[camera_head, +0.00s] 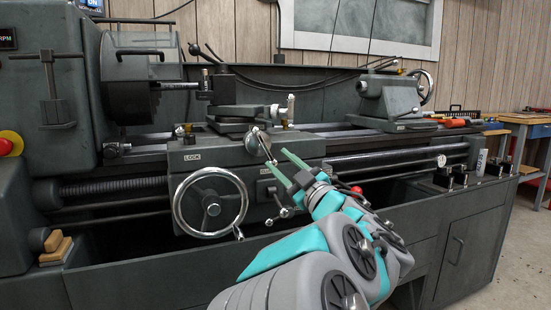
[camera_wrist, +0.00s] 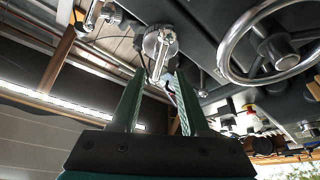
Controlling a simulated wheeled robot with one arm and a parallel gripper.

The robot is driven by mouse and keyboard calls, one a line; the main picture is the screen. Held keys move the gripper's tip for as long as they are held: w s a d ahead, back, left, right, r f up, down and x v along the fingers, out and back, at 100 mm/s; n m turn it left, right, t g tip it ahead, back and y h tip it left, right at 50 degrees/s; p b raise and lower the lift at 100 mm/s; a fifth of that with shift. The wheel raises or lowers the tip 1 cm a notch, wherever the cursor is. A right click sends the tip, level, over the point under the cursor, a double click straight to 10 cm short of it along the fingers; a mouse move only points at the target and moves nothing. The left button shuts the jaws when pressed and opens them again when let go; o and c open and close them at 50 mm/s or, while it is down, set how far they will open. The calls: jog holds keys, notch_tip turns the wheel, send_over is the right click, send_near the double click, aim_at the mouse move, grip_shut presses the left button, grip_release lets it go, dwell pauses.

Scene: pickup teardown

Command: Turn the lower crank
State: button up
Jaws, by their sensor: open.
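The lower crank (camera_head: 257,142) is a small bright metal crank on the front of the lathe carriage. It also shows in the wrist view (camera_wrist: 160,42), just beyond the fingertips. A second, higher crank (camera_head: 284,109) is on the slide above it, and appears near the top left of the wrist view (camera_wrist: 99,14). My gripper (camera_head: 276,158) is open with two green fingers pointing at the lower crank. In the wrist view, the fingers (camera_wrist: 159,74) are apart with the crank ahead of the gap. I cannot tell whether they touch it.
A large chrome handwheel (camera_head: 211,202) is on the carriage apron, left of my gripper. A small lever (camera_head: 280,207) hangs below my fingers. The tailstock (camera_head: 388,100) stands to the right, and the chip tray edge (camera_head: 150,257) runs along the front.

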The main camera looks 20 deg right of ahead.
aim_at(265, 146)
jog(key=a+r+m+g+h+b, duration=0.1)
jog(key=a+m+g+h+b, duration=0.15)
jog(key=a, duration=0.25)
jog(key=shift+w+d+r+m+h+b, duration=0.15)
jog(key=shift+w+d+r+m+h, duration=0.3)
jog(key=shift+w, duration=0.75)
jog(key=shift+w+d+r+m+h+b, duration=0.2)
jog(key=shift+w+d+h, duration=0.3)
jog(key=shift+w, duration=0.65)
jog(key=shift+w+d+r+m+h+b, duration=0.1)
jog(key=shift+w+d+r+m+h, duration=0.25)
jog(key=shift+w, duration=0.85)
jog(key=shift+d+f, duration=0.1)
grip_shut()
